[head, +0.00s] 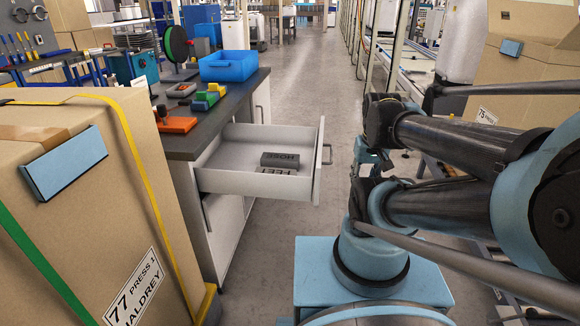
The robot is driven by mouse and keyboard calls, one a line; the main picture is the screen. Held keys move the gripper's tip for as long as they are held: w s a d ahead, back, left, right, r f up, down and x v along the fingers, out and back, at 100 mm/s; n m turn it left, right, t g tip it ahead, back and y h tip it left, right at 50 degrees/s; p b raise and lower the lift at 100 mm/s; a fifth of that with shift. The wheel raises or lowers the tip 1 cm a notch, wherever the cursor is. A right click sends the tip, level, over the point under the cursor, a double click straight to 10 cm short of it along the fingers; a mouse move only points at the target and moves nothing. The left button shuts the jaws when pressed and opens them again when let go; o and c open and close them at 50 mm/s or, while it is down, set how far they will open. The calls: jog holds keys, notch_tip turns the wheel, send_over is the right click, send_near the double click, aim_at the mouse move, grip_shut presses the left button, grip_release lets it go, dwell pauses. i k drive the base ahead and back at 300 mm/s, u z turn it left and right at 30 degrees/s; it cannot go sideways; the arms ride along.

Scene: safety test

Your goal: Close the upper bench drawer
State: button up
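The upper bench drawer (256,180) is white and stands pulled far out from the dark-topped bench (232,108). Its front panel (319,160) faces right and carries a grey bar handle (328,154). A dark grey block (282,159) and a light lettered piece (276,171) lie inside the drawer. My folded arm is at the right. What seems to be my gripper (372,160) is small and dark, to the right of the handle and apart from it in the picture. Its fingers cannot be made out clearly.
A large strapped cardboard box (85,200) stands at the left front, close to the bench. A blue bin (228,66), coloured blocks (205,99) and an orange tool (175,122) are on the bench top. Cartons (515,80) stand at the right. The aisle floor (310,85) beyond is clear.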

aim_at(227, 166)
jog(key=u, duration=1.45)
jog(key=k, duration=1.6)
jog(key=z, duration=0.7)
jog(key=i, duration=1)
jog(key=u, duration=0.05)
